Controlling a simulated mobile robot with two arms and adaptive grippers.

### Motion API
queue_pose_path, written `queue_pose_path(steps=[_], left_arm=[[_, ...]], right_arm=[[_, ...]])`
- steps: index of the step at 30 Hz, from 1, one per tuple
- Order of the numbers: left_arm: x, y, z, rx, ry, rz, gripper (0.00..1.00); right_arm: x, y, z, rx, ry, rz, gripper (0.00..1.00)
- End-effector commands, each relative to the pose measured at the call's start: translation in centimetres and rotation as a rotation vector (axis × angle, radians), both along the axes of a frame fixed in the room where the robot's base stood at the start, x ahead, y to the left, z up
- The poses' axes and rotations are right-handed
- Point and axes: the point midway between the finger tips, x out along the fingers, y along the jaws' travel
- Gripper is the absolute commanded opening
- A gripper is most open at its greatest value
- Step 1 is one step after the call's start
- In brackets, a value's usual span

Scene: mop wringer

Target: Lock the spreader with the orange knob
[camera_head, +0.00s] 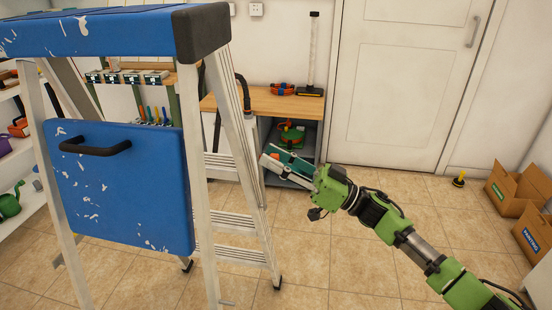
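The stepladder has metal rails (222,120), a blue top cap (110,32) with black corners and a blue folding platform (120,190) hanging upright with a black handle (95,147). My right gripper (270,159) reaches in from the right, its fingertips close to the ladder's right rear rail. A small orange-red spot shows by the fingertips; I cannot tell whether it is the orange knob. Whether the fingers are apart or closed on something is too small to tell. The spreader is not clearly seen. My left gripper is not in view.
A wooden workbench (262,103) with shelves stands behind the ladder. A white door (400,85) is at the back. Cardboard boxes (515,188) sit at the right. White shelving stands at the far left. The tiled floor (330,260) is clear in front.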

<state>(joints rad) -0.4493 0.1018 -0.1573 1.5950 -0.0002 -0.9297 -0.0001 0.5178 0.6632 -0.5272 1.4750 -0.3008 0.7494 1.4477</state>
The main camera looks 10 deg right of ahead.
Motion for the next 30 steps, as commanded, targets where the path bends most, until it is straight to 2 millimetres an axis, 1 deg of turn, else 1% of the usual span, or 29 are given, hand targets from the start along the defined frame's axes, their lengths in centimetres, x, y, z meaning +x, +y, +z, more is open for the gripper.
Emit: queue_pose_path(steps=[1, 2, 3, 5, 6, 14, 20, 23, 26, 30], left_arm=[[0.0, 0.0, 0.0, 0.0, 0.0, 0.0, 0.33], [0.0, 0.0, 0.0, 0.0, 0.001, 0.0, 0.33], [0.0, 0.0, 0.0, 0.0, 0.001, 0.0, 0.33], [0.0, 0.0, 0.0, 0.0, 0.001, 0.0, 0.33], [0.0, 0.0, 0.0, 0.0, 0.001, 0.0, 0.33], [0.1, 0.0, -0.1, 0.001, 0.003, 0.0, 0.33], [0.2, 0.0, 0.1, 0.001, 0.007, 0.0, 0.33], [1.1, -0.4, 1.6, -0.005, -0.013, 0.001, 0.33], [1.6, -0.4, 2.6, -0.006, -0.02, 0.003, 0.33], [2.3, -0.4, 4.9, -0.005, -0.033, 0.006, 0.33]], right_arm=[[0.0, 0.0, 0.0, 0.0, 0.0, 0.0, 0.33], [0.0, 0.0, 0.0, 0.0, 0.0, 0.0, 0.28], [0.0, 0.0, 0.0, 0.0, 0.0, 0.0, 0.17], [0.0, 0.0, 0.0, 0.0, 0.0, 0.0, 0.02], [0.0, 0.0, 0.0, 0.0, 0.0, 0.0, 0.0], [-0.2, 0.0, -0.1, -0.004, -0.01, 0.0, 0.0], [-1.5, 0.6, -0.6, -0.028, -0.068, 0.001, 0.0], [-2.5, 1.0, -1.1, -0.051, -0.122, 0.001, 0.0], [-3.9, 1.6, -1.9, -0.08, -0.192, 0.001, 0.0], [-6.1, 2.5, -3.3, -0.13, -0.309, 0.002, 0.0]])
